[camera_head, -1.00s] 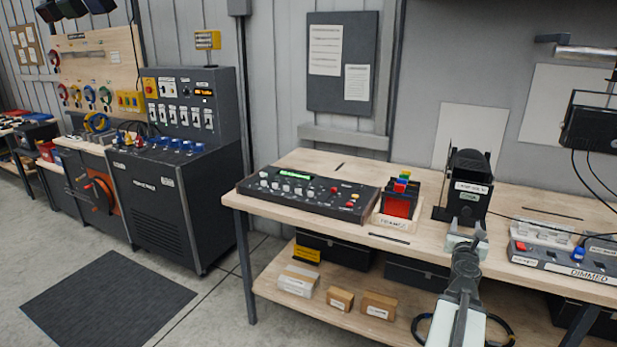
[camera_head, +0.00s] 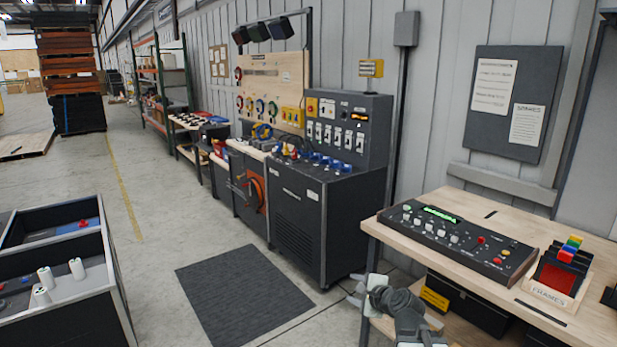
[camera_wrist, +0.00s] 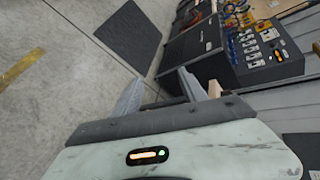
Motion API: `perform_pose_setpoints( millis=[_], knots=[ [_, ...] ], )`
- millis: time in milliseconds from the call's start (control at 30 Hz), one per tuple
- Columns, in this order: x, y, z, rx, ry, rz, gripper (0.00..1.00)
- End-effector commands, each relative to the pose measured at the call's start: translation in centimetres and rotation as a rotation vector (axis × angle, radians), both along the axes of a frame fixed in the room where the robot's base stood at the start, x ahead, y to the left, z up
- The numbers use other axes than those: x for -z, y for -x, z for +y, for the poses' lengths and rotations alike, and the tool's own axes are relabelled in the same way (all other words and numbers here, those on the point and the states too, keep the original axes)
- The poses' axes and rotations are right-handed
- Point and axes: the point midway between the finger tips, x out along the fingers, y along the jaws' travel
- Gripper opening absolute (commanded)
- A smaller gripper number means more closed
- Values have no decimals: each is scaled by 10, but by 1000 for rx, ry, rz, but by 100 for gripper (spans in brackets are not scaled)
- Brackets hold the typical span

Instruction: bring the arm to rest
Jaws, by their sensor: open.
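My gripper (camera_head: 362,292) shows at the lower middle of the head view, in front of the near left corner of the wooden workbench (camera_head: 478,262). Its jaws are apart and nothing is between them. In the wrist view the two fingers of my gripper (camera_wrist: 160,90) stand apart, with floor and the dark cabinet beyond them. My arm runs down to the bottom edge of the head view, and its lower part is out of frame.
A control panel (camera_head: 457,238) and a small rack of coloured pieces (camera_head: 563,272) sit on the bench. A dark electrical cabinet (camera_head: 300,225) stands left of it. A floor mat (camera_head: 243,295) lies in front. Black bins (camera_head: 62,275) stand at lower left. Open floor lies between.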

Motion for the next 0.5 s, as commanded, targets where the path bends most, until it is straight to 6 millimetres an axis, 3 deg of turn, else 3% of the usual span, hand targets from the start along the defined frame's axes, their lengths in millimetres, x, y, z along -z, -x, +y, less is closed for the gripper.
perform_pose_setpoints(
  millis=[33,100,133,200,300,400,500],
  knots=[
    [19,17,35,-153,155,45,50],
    [58,54,65,-424,446,129,50],
    [75,73,66,-551,579,175,50],
    [105,114,40,-809,831,292,50],
    [122,161,0,-1109,1032,431,50],
    [124,188,-16,-1315,1095,483,50],
    [124,193,-15,-1396,1105,462,50]
  ],
)
